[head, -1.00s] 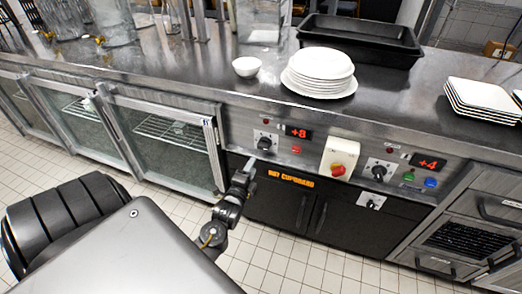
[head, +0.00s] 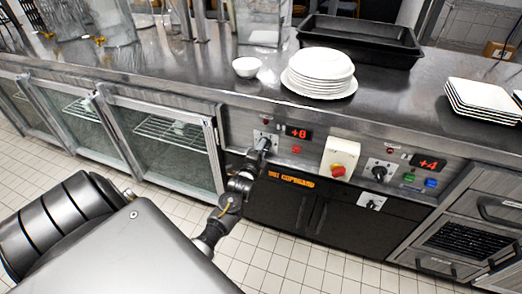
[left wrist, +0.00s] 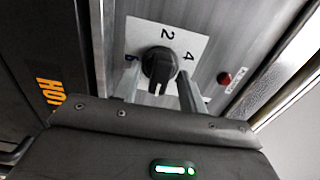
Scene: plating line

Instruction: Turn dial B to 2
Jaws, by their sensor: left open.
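A black dial (left wrist: 158,65) on a white plate marked 2, 4 and 6 fills the middle of the left wrist view. My left gripper (left wrist: 160,90) is open, with one finger on each side of the dial; I cannot tell whether they touch it. In the head view my left gripper (head: 258,150) is at the left dial, below the display reading +8 (head: 298,132), and largely hides it. A second black dial (head: 379,173) sits below the display reading +4 (head: 428,163). No letter naming either dial is readable. My right gripper is not in view.
A red button (head: 296,149) is right of the left dial. Stacked plates (head: 320,74) and a bowl (head: 247,67) are on the counter above. The black hot cupboard (head: 290,208) is below.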

